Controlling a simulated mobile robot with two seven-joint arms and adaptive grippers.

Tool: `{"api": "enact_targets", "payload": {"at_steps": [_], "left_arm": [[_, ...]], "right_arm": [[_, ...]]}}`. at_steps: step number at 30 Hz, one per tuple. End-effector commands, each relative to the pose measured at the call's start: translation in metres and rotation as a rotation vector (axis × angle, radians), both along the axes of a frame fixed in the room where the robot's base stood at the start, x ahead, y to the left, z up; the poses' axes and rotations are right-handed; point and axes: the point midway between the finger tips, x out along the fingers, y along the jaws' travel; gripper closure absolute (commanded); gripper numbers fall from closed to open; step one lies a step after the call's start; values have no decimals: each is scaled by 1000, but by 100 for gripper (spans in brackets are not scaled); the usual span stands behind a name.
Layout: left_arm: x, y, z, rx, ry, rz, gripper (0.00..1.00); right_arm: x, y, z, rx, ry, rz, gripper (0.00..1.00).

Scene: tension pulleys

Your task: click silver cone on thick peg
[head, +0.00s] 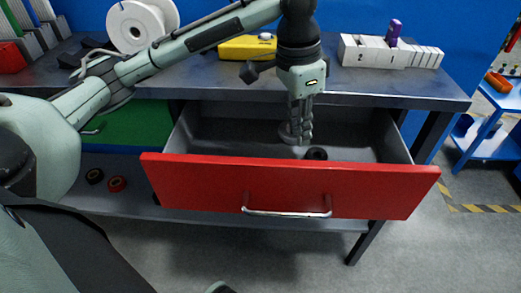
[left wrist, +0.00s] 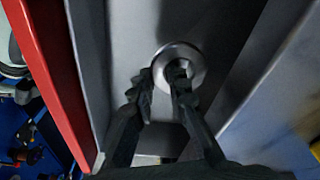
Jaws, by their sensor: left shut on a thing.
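My left gripper (head: 302,136) points straight down into an open red-fronted drawer (head: 290,187). It is shut on the silver cone (head: 287,131), a round, shiny grey piece with a central hole low in the drawer. In the left wrist view the silver cone (left wrist: 190,54) lies at the fingertips (left wrist: 164,82). One finger is at its outer left edge and the other overlaps the hole. I cannot tell whether the cone touches the drawer floor. I cannot make out the thick peg for certain. My right gripper is not in view.
A black ring-like part (head: 316,153) lies in the drawer near the gripper. On the bench above stand a white spool (head: 128,28), a yellow box (head: 245,49) and white stepped blocks (head: 372,52) with a purple piece (head: 394,30). The drawer's walls surround the gripper.

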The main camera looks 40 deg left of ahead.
Motion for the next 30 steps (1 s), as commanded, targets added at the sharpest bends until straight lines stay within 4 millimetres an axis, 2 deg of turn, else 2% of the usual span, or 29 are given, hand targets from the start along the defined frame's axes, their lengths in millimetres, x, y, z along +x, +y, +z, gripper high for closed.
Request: {"api": "enact_targets", "payload": {"at_steps": [1,3,9,12,17,20,21,24,30], "left_arm": [[-8,14,-1,5,1,5,100],[-17,30,-1,4,1,6,100],[-38,64,-1,4,1,4,100],[-38,60,-15,0,3,-1,100],[-37,60,-26,0,2,-1,100],[-38,61,-43,1,4,0,100],[-38,61,-45,1,5,1,100],[-39,63,-56,2,5,1,100],[-39,64,-66,1,-1,-1,100]], "right_arm": [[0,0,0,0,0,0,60],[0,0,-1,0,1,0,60],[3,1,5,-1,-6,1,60],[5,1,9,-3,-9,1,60],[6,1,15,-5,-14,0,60],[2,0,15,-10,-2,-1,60],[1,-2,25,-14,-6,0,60],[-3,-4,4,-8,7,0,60],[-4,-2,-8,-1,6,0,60]]}}
